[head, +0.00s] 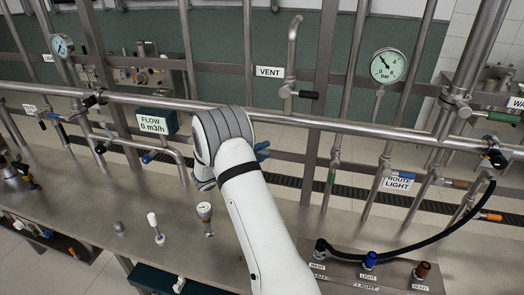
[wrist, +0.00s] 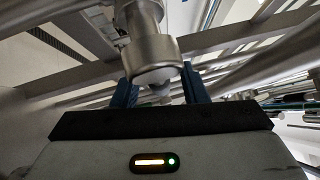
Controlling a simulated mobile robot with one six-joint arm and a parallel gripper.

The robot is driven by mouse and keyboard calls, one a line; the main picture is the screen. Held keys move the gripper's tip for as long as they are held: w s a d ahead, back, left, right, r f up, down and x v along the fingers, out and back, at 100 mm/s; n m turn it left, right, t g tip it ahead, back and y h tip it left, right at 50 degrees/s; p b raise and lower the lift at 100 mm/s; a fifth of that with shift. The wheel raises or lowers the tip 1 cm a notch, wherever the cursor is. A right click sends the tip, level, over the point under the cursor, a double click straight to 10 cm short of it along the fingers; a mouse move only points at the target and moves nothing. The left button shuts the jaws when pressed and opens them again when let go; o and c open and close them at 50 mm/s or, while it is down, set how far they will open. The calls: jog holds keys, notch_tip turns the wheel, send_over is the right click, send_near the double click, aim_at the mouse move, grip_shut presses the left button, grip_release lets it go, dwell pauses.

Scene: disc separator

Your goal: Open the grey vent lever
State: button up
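The VENT sign (head: 269,71) hangs beside an upright pipe with a valve in the head view. A dark grey lever (head: 308,94) sticks out level to the right from that valve; I take it for the vent lever. My gripper (head: 262,151) is below and left of it, apart from it, mostly hidden behind my wrist; a blue finger shows. In the wrist view my gripper (wrist: 161,88) has its two blue fingers apart. A round metal pipe end (wrist: 150,58) shows between and beyond them; I cannot tell whether they touch it. I cannot make out the lever there.
A long horizontal rail (head: 370,130) crosses in front of the pipes, close to my wrist. A FLOW display (head: 156,122) is to the left, a pressure gauge (head: 388,65) to the right. A black hose (head: 410,248) curves over a steel bench (head: 85,225) with small valves.

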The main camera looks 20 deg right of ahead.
jog(key=shift+c, duration=0.6)
grip_shut()
